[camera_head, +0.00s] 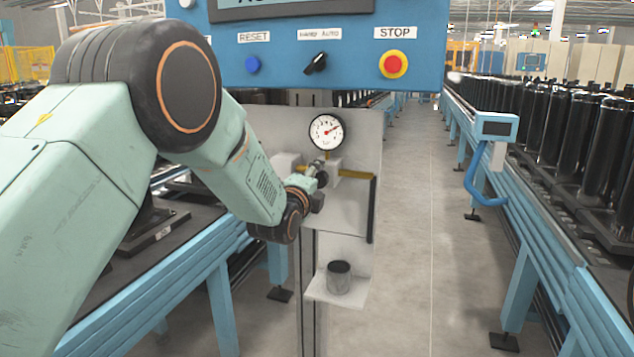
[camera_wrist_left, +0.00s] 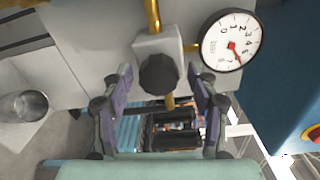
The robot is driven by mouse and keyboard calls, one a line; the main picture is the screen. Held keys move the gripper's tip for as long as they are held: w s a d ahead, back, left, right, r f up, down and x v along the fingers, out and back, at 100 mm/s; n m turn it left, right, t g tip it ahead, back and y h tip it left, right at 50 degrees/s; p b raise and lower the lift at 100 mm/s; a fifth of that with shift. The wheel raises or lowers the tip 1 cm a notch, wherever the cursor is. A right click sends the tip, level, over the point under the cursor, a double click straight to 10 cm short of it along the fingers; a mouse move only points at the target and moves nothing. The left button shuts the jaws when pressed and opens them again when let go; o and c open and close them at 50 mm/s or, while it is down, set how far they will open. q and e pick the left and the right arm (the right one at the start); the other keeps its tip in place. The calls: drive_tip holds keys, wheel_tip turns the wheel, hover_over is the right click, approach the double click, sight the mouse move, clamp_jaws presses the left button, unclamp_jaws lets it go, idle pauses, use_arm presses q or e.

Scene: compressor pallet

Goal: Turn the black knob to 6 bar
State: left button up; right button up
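The black knob (camera_wrist_left: 158,75) sits on the front of a pale regulator block with brass pipes, in the left wrist view. My left gripper (camera_head: 315,177) is at the regulator in the head view, and its hand hides much of the knob there. In the left wrist view its two fingers stand apart on either side of the knob, with a visible gap on both sides. The round white pressure gauge (camera_head: 327,132) is above the regulator. It also shows in the left wrist view (camera_wrist_left: 229,42); its red needle points to the higher numbers, but the exact reading is unclear. My right gripper is not in view.
A blue control panel (camera_head: 290,75) with reset, selector and stop controls hangs above the grey backing plate (camera_head: 358,125). Blue conveyors flank the site; the aisle floor at right is clear.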

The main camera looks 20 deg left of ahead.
use_arm(q)
drive_tip(key=shift+s+d, duration=0.1)
drive_tip(key=shift+s, duration=0.1)
drive_tip(key=s, duration=1.2)
drive_tip(key=shift+a+r, duration=0.2)
drive_tip(key=shift+w, duration=0.15)
